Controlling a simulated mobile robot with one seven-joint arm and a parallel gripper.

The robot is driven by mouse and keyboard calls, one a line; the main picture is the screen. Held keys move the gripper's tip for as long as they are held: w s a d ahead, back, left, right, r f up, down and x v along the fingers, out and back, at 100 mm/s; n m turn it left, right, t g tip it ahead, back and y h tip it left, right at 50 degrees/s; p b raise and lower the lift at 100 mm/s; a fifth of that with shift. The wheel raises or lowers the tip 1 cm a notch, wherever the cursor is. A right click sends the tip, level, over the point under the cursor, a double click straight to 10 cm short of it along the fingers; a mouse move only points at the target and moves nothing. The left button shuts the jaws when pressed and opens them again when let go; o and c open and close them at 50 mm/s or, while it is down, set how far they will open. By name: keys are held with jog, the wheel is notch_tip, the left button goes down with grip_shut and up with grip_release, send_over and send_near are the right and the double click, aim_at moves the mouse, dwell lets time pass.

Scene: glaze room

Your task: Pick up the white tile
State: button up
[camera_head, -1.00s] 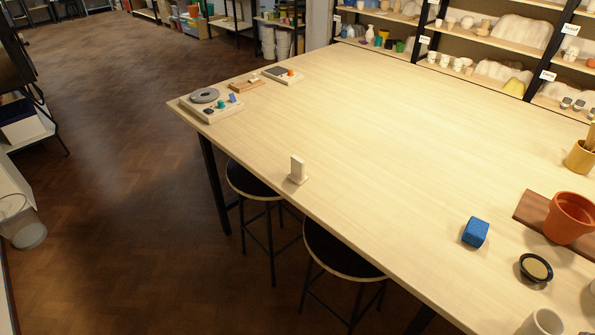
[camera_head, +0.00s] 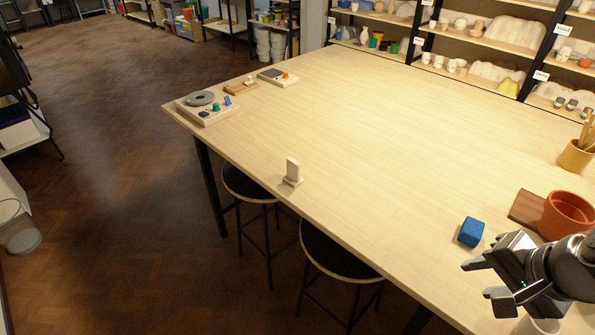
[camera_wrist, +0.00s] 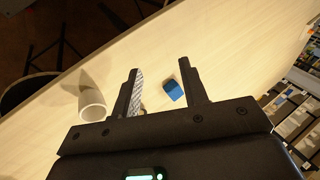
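A small off-white upright slab, which looks like the white tile (camera_head: 293,167), stands on a small pale base near the table's front edge, left of middle in the head view. I cannot make it out in the wrist view. My gripper (camera_head: 478,280) is at the lower right of the head view, over the table's right part, well apart from the tile. In the wrist view my gripper (camera_wrist: 159,68) has its two fingers spread, with nothing held between them.
A white cup (camera_wrist: 92,106) shows in the wrist view. Stools (camera_head: 335,255) stand below the front edge. The table's middle (camera_head: 370,150) is clear.

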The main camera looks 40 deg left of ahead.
jog(key=w+a+f+m+g+y, duration=0.1)
jog(key=w+a+m+g+y, duration=0.15)
jog(key=a, duration=0.65)
jog(key=w+a+f+m+g+y, duration=0.1)
jog(key=a+m+y, duration=0.15)
jog(key=a, duration=0.65)
jog(key=w+a+f+m+g+y, duration=0.1)
jog(key=w+a+y, duration=0.15)
jog(key=a, duration=0.65)
jog(key=m+t+y, duration=0.2)
jog(key=m+y, duration=0.4)
jog(key=m, duration=0.5)
send_near(288, 158)
jog(key=shift+d+r+h, duration=0.15)
jog(key=shift+d+h, duration=0.1)
jog(key=shift+d, duration=0.35)
jog(key=shift+a, duration=0.35)
jog(key=a, duration=1)
jog(key=shift+w+a, duration=0.15)
jog(key=shift+w, duration=0.05)
jog(key=shift+t, duration=0.25)
grip_shut()
